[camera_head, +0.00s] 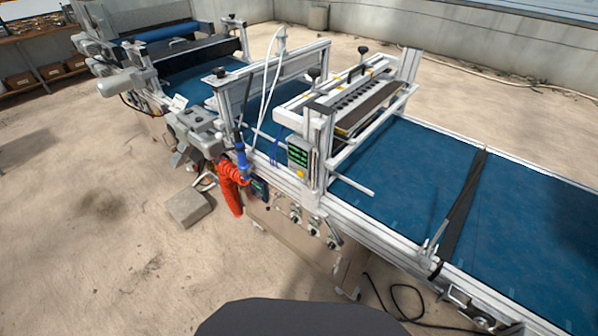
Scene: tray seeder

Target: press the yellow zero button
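A small control box (297,157) with green lit displays is fixed to the near upright of the tray seeder, left of the seeding head. A small round yellow button (300,173) sits on the lower part of its face, below the displays. The button faces me and nothing covers it. It is too small to tell whether it is pressed or to read any label. Neither of my grippers is in view, and nothing touches the button.
A blue belt (400,180) runs along the seeder, crossed by a black bar (462,210) at right. A red-orange coiled hose (231,186) with a blue handle hangs left of the box. A concrete block (189,206) and a black cable (395,300) lie on the floor. Open floor lies front left.

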